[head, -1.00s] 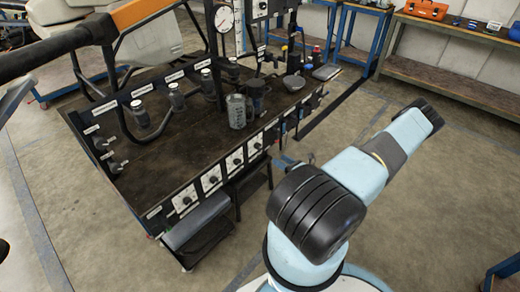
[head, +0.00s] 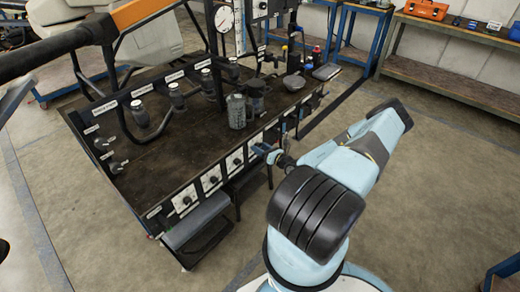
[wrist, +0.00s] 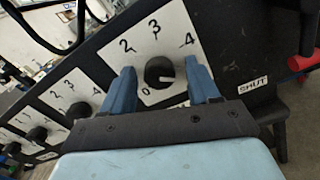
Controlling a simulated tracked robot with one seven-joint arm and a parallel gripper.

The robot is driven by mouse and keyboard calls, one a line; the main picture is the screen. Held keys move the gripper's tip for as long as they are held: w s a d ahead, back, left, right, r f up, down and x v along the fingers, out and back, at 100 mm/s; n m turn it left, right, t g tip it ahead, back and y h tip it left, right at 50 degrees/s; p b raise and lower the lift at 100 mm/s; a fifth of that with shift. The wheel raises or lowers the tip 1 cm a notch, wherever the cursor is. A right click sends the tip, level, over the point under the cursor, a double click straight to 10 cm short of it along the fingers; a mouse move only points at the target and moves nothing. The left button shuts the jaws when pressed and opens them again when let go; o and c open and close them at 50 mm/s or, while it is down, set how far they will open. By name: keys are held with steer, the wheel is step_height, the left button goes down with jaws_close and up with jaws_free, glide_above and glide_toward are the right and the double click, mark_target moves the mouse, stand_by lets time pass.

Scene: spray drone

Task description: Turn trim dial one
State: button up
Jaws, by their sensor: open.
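A black round dial knob (wrist: 159,71) sits on a white plate with the marks 0, 2, 3 and 4 in the wrist view. A pale pointer line on it points roughly to the right of the picture. My gripper (wrist: 161,65) is open, its blue fingers on either side of this knob, with a visible gap on each side. The dials' names are not readable.
Other dials (wrist: 78,110) continue to the left along the panel. A label reading SHUT (wrist: 253,86) is on the right. On the bench top (head: 165,165) stands a grey cup (head: 236,111), with a dark cup (head: 256,96) beside it. A grey step (head: 196,220) projects below the panel.

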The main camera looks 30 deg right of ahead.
steer(key=c, duration=1)
steer(key=shift+n, duration=0.6)
steer(key=shift+c, duration=0.2)
steer(key=o, duration=1)
steer(key=shift+o, duration=0.2)
steer(key=v, duration=1.3)
steer(key=shift+s, duration=0.35)
